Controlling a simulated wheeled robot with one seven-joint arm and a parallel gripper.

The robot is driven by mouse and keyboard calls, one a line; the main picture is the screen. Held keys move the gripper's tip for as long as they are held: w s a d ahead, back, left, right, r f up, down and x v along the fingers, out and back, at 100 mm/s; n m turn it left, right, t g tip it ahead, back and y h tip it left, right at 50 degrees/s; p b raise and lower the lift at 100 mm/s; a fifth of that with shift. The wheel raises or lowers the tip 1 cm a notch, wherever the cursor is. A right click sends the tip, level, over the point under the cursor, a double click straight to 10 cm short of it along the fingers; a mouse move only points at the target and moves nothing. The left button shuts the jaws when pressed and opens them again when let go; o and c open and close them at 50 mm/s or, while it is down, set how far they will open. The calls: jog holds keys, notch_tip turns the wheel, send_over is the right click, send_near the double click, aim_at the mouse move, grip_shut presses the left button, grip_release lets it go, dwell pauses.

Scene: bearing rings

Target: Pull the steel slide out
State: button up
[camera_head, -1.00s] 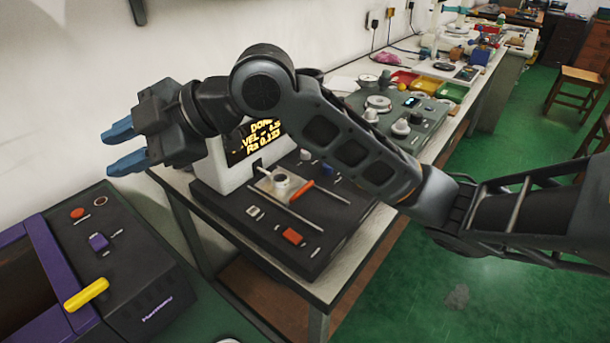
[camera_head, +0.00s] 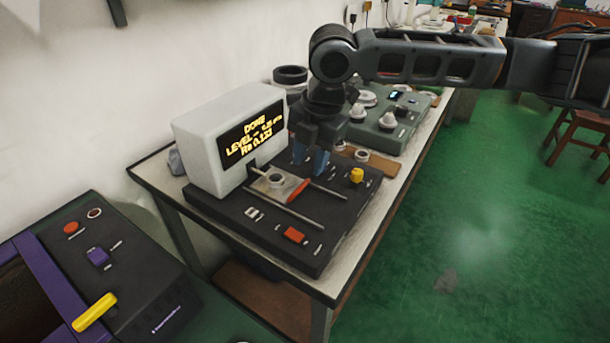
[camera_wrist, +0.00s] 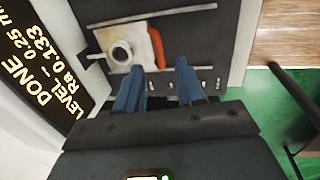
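The steel slide (camera_head: 262,187) is a pale plate on two rails of the dark tester (camera_head: 225,213), in front of its white display housing. A ring (camera_head: 277,181) sits on the slide, and an orange-red handle (camera_head: 299,190) runs along its near right edge. In the wrist view the slide (camera_wrist: 106,36), ring (camera_wrist: 121,52) and handle (camera_wrist: 157,47) lie beyond my fingertips. My gripper (camera_head: 311,162) points down over the tester, beside the handle. Its blue fingers are apart and empty in the wrist view (camera_wrist: 159,66), with the handle's near end just ahead of the gap.
The display (camera_head: 251,137) reads DONE, LEVEL and Ra 0.133. A green-grey instrument (camera_head: 385,130) is behind my gripper. A dark purple-trimmed machine (camera_head: 125,265) stands at left. Green floor is open at right.

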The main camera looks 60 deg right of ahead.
aim_at(303, 184)
jog(key=f, duration=0.2)
jog(key=w+f, duration=0.1)
jog(key=f, duration=0.2)
jog(key=shift+a+f, duration=0.1)
jog(key=shift+f, duration=0.15)
jog(key=shift+c, duration=0.3)
grip_shut()
